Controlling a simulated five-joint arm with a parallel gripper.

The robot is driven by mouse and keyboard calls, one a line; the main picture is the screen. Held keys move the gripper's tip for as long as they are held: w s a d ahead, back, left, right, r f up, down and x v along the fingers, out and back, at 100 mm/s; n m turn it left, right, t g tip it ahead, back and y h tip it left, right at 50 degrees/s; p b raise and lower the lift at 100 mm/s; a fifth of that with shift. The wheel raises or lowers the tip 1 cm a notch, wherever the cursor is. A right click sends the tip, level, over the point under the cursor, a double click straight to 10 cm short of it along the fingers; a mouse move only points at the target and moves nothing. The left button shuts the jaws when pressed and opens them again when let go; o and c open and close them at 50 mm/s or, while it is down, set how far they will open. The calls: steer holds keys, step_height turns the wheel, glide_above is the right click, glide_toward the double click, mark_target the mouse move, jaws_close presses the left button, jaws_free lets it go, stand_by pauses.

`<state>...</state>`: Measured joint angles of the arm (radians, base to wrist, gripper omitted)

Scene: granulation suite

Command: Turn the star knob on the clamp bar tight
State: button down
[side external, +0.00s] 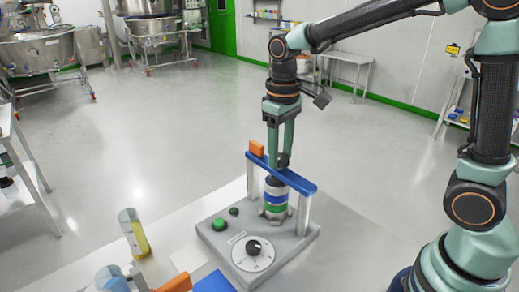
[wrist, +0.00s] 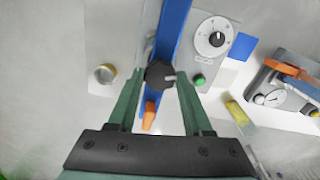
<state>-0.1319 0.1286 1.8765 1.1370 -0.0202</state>
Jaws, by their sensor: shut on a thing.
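The black star knob (side external: 284,161) sits on top of the blue clamp bar (side external: 300,182), near the bar's middle. My gripper (side external: 281,156) points straight down over the bar, shut on the knob. In the wrist view, the knob (wrist: 160,76) lies between the fingertips of my gripper (wrist: 161,74), and a pale mark shows on its right side. The blue bar (wrist: 174,25) runs up the picture behind it. An orange end piece (side external: 256,148) is on the bar's left end. A banded blue, white and green stack (side external: 274,194) stands under the bar.
The grey base (side external: 214,243) carries a dial (side external: 252,255) and a green button (side external: 219,225). A vial of yellow liquid (side external: 136,234) stands to its left. A device with an orange handle (wrist: 289,68) is at the right in the wrist view. The tabletop right of the base is clear.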

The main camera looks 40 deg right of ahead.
mark_target(281, 157)
steer(key=m, duration=0.5)
steer(key=shift+r+m, duration=0.1)
steer(key=shift+m, duration=0.2)
steer(key=m, duration=0.5)
steer(key=shift+m, duration=0.3)
steer(key=m, duration=1)
steer(key=shift+m, duration=0.3)
steer(key=shift+c, duration=1.6)
jaws_free()
step_height(281, 157, up, 12)
